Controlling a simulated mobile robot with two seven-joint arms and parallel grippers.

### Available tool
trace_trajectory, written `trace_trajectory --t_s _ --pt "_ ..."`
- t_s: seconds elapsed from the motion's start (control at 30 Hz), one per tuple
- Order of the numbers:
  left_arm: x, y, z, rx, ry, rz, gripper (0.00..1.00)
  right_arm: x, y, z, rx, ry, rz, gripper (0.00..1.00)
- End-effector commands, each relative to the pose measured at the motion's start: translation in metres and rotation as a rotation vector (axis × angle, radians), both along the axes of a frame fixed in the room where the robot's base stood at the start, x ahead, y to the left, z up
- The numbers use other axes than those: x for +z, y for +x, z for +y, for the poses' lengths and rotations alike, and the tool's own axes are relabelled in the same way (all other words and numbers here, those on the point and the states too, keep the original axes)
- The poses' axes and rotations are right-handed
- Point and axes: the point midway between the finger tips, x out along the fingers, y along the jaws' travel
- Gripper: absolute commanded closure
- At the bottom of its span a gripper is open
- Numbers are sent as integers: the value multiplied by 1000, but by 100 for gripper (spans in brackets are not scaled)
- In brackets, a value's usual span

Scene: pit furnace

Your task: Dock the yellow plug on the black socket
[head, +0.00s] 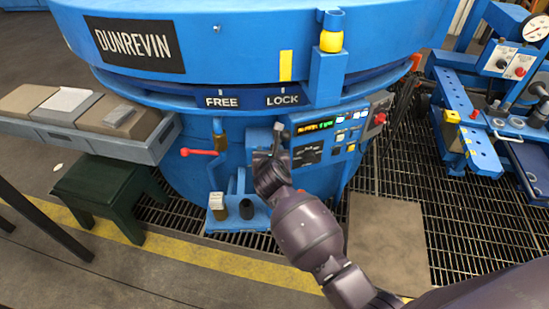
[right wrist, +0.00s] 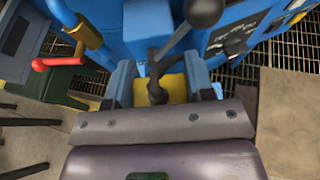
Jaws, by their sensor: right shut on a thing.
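My right gripper (head: 270,155) is in front of the blue furnace wall, left of the control panel. In the right wrist view the gripper (right wrist: 158,92) is shut on a dark stem; beside it a grey lever with a ball knob (right wrist: 203,12) slants up. A yellow surface (right wrist: 177,88) shows behind the stem. A short black cylinder (head: 246,209), possibly the socket, stands on a low blue shelf, below and left of the gripper. I cannot tell which yellow part is the plug. My left gripper is out of view.
A pale-topped block (head: 217,200) stands beside the black cylinder. The control panel (head: 328,135) is close on the right. A green stool (head: 105,190) stands left; the floor plate (head: 388,240) is clear.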

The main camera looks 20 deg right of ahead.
Motion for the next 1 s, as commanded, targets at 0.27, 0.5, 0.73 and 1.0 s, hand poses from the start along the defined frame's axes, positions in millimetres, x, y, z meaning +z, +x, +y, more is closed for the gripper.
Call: trace_trajectory --t_s 0.27,0.5,0.73,1.0 --pt "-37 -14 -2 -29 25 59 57 -81 16 52 14 2 40 76" --pt "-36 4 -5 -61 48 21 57 -123 23 77 2 -6 20 76" --pt "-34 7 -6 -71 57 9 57 -132 25 82 -5 -7 2 76" --pt "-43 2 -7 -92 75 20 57 -157 24 82 -3 -7 7 76"
